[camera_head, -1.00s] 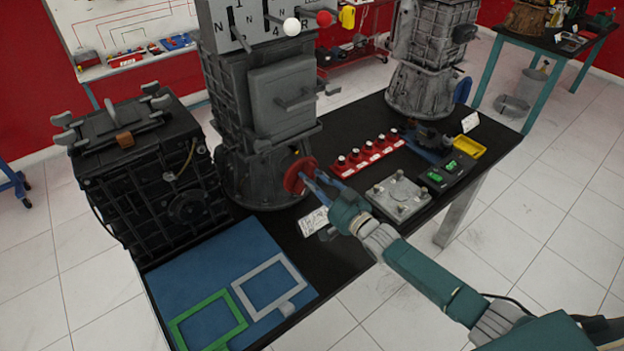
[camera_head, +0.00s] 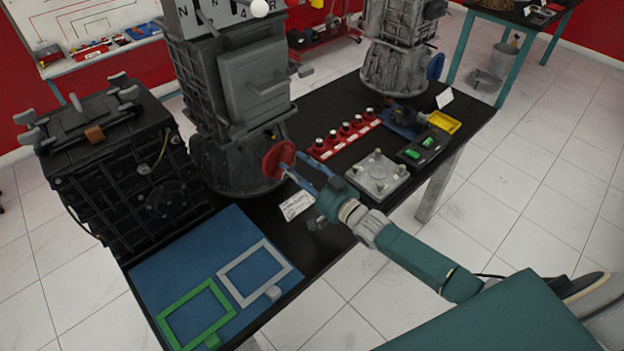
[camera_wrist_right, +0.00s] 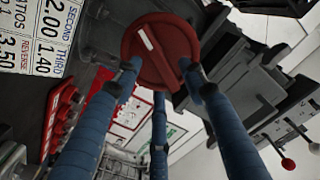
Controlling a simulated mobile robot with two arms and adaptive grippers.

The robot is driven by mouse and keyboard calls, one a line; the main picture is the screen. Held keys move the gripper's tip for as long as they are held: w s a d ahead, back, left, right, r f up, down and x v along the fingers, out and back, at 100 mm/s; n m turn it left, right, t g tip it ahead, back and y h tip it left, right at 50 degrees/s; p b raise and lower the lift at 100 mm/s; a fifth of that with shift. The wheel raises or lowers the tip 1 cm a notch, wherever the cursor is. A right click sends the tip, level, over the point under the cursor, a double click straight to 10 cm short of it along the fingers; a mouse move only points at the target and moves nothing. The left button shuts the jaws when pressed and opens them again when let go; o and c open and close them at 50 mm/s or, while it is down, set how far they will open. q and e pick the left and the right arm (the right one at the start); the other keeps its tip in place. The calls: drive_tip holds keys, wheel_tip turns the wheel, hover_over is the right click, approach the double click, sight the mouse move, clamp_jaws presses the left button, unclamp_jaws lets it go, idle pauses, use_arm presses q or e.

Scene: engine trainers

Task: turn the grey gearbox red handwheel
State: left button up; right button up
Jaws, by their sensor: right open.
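The grey gearbox (camera_head: 252,85) stands upright on the dark table. Its red handwheel (camera_head: 279,158) sticks out low on its front right side. My right gripper (camera_head: 294,172) is at the wheel with its blue fingers spread. In the right wrist view the round red handwheel (camera_wrist_right: 170,62) fills the top middle, with a light mark on its face. The open fingers of my right gripper (camera_wrist_right: 160,78) point at it, two tips overlapping its lower rim. I cannot tell whether they touch it. My left gripper is not in view.
A black gearbox (camera_head: 125,165) stands left of the grey one. A blue mat (camera_head: 170,270) with green and grey frames lies in front. A white card (camera_head: 298,205) is under my right gripper. A red row of knobs (camera_head: 344,134) and a metal plate (camera_head: 377,176) lie to the right.

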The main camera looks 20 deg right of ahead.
drive_tip(key=v, duration=0.9)
drive_tip(key=shift+s, duration=0.15)
